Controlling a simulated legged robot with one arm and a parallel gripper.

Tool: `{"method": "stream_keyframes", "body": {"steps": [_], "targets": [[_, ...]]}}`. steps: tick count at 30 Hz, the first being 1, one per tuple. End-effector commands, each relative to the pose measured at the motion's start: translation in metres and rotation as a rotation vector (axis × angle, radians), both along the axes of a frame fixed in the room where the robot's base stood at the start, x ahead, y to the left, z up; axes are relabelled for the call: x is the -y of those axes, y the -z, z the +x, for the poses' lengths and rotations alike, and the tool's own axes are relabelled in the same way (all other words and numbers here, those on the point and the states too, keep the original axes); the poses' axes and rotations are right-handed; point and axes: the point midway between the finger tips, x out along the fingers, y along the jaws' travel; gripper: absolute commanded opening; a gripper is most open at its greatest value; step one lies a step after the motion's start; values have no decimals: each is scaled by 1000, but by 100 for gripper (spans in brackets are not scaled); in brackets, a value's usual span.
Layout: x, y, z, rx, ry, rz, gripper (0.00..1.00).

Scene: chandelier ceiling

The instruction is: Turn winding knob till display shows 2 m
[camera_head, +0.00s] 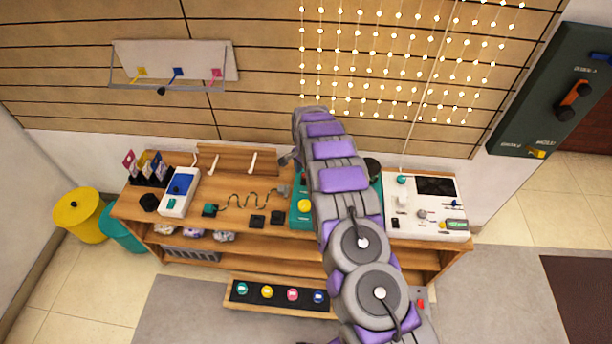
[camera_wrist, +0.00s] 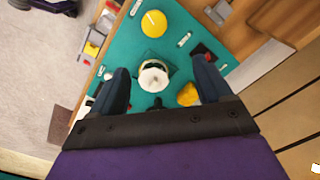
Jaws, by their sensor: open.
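My gripper (camera_wrist: 162,76) is open, its two dark fingers on either side of a round white knob (camera_wrist: 153,78) in the wrist view. The knob stands on a dark-rimmed base on a teal board (camera_wrist: 125,55). I cannot tell whether the fingers touch it, and no grip shows. I cannot tell if this is the winding knob. In the head view my arm covers much of the teal board (camera_head: 297,218) and the gripper is hidden. A dark screen (camera_head: 436,186) is on the white panel (camera_head: 440,234) at right; no reading is legible.
A yellow disc (camera_wrist: 154,23) and a yellow block (camera_wrist: 188,95) sit on the teal board near the fingers. The wooden bench (camera_head: 235,236) also holds a blue-screened device (camera_head: 181,184). A thin cord (camera_head: 428,85) rises from the white panel past hanging lights (camera_head: 375,60).

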Motion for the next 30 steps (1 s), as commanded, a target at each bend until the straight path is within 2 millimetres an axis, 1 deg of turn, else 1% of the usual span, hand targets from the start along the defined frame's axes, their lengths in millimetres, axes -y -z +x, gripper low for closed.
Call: {"method": "stream_keyframes", "body": {"steps": [3, 15, 20, 30], "targets": [[0, -9, 1, 2, 0, 1, 78], [0, -34, 1, 4, 0, 1, 78], [0, -38, 1, 3, 0, 1, 78], [0, -38, 1, 2, 1, 1, 78]]}}
